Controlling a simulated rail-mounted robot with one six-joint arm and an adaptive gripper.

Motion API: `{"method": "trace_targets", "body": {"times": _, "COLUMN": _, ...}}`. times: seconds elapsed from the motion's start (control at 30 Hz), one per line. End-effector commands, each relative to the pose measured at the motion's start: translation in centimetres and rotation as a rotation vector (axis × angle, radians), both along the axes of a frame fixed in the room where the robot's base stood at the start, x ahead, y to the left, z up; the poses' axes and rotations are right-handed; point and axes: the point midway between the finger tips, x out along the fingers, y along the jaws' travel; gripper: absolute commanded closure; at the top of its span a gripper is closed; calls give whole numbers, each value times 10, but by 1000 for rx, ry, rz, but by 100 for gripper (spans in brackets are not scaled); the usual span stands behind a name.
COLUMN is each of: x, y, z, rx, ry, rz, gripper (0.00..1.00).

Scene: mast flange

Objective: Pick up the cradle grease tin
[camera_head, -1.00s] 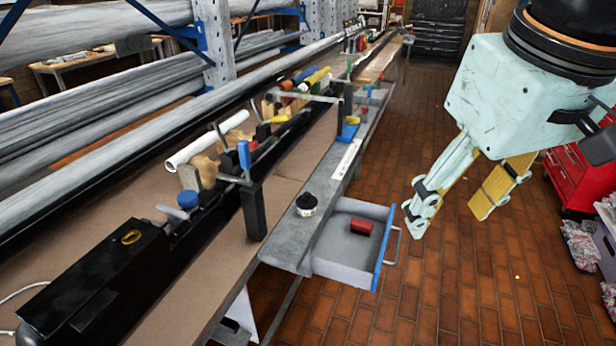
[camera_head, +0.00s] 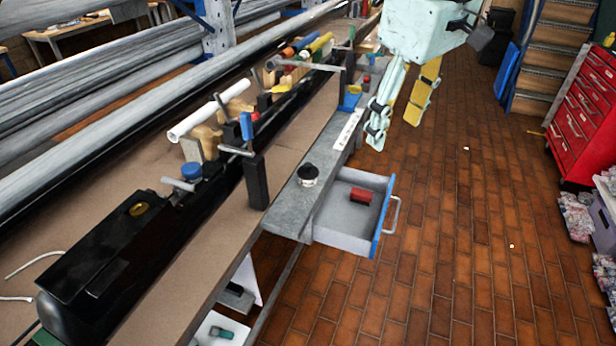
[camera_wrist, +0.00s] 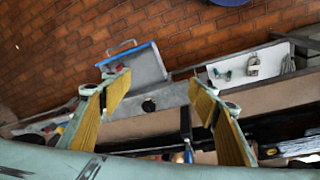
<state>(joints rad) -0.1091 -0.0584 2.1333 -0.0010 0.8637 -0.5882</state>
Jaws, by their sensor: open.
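A small round tin with a black lid and pale side (camera_head: 308,175), which looks like the grease tin, stands on the grey metal ledge at the bench's front edge. In the wrist view its dark round top (camera_wrist: 149,106) shows between my fingers, farther off. My gripper (camera_head: 395,122) is open and empty, with its fingers pointing down. In the head view it hangs above and right of the tin, clear of the ledge. In the wrist view both yellow-padded fingers are spread wide (camera_wrist: 158,88).
A black upright post (camera_head: 256,182) with a blue-handled clamp stands left of the tin. A blue-capped round item (camera_head: 191,171) sits farther left.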

Motion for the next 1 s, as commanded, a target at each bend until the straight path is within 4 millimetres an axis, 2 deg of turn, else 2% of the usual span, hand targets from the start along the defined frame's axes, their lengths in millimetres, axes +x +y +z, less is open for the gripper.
{"method": "trace_targets", "body": {"times": 0.53, "x": 89, "y": 32, "z": -26, "rx": -41, "ry": 44, "rz": 231, "gripper": 45}}
{"method": "trace_targets", "body": {"times": 1.0, "x": 158, "y": 64, "z": -65, "rx": -70, "ry": 80, "rz": 433, "gripper": 45}}
